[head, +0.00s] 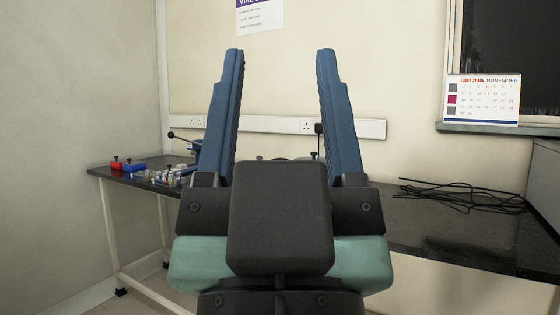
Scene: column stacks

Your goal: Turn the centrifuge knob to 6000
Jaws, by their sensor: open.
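My gripper (280,62) fills the middle of the head view, close to the camera. Its two blue fingers point up and stand wide apart, with nothing between them but the wall behind. The centrifuge and its knob cannot be made out; my gripper covers the middle of the bench. Only a small dark rounded edge (300,158) shows between the fingers, too little to tell what it is.
A dark bench (450,228) runs along the back wall. Red and blue items (128,165) and small bottles stand at its left end. Black cables (465,195) lie at the right.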

